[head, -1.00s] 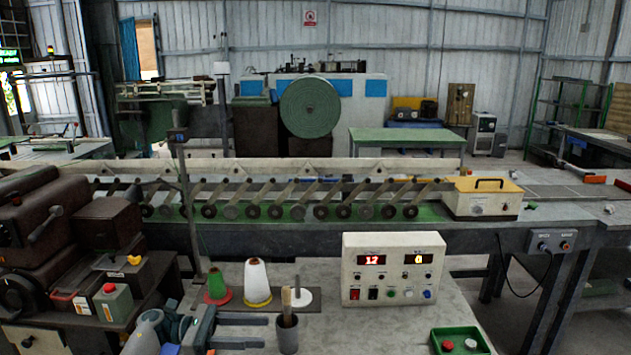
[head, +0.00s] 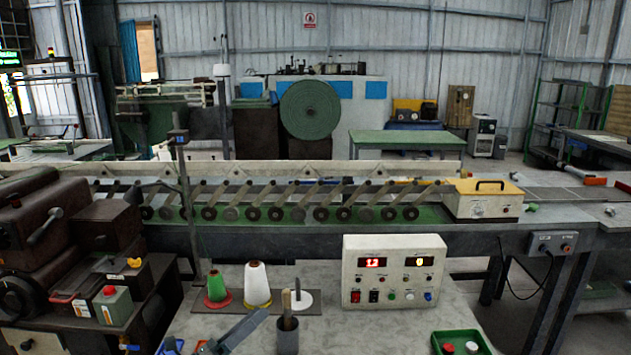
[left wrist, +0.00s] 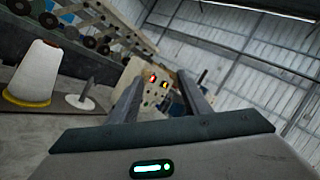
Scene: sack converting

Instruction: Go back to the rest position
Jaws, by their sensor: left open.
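My left gripper (head: 240,333) is low in the head view, at the front of the grey worktable (head: 350,335), and only part of it shows. In the left wrist view its two fingers (left wrist: 160,80) stand apart with nothing held between them. The control box (left wrist: 155,92) shows beyond the fingers, tilted in that view. My right gripper is in neither view.
A dark cup with a brush (head: 287,335) stands just right of my left gripper. Behind are a green cone (head: 217,287), a white cone (head: 257,285) and an empty spindle (head: 299,297). The control box (head: 393,278) and a green tray (head: 460,342) are to the right.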

